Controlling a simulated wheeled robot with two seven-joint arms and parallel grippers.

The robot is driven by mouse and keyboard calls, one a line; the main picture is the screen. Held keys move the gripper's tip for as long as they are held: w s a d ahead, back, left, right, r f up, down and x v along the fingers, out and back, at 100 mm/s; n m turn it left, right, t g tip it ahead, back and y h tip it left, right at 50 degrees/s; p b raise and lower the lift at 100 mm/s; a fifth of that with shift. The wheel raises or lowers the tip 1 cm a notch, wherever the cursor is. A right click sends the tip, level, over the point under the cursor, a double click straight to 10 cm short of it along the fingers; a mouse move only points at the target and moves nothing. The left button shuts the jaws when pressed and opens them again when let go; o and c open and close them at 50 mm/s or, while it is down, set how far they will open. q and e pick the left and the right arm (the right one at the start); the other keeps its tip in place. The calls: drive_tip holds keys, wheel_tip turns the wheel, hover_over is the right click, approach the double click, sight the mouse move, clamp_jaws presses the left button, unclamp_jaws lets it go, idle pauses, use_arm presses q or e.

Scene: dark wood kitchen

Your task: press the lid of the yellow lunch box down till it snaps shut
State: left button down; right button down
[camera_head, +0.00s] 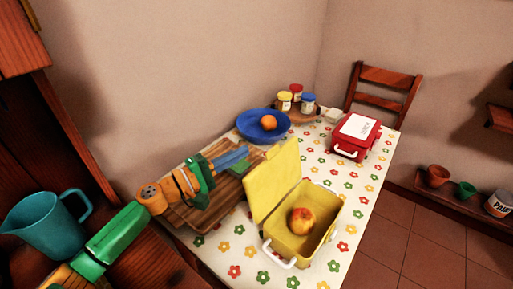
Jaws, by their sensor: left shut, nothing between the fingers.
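The yellow lunch box (318,246) stands on the flowered tablecloth, with white handles at its front and right. Its lid (272,181) is raised, tilted up on the left side of the box. A red and yellow fruit (302,221) lies inside the box. My left gripper (246,158) is shut and empty, behind and left of the lid, above the wooden board. Its blue fingers point right; whether they touch the lid I cannot tell. My right gripper is not in view.
A red lunch box (372,137) and several jars stand farther back. A teal jug (42,229) is at left. The cloth (367,187) right of the yellow box is free.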

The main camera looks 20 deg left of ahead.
sight(276, 175)
use_arm(q)
drive_tip(key=d+p, duration=0.1)
drive_tip(key=d, duration=0.1)
drive_tip(key=d+r+p, duration=0.1)
drive_tip(key=d, duration=0.1)
drive_tip(key=shift+d+p, duration=0.35)
drive_tip(key=shift+d, duration=0.05)
drive_tip(key=shift+r, duration=0.1)
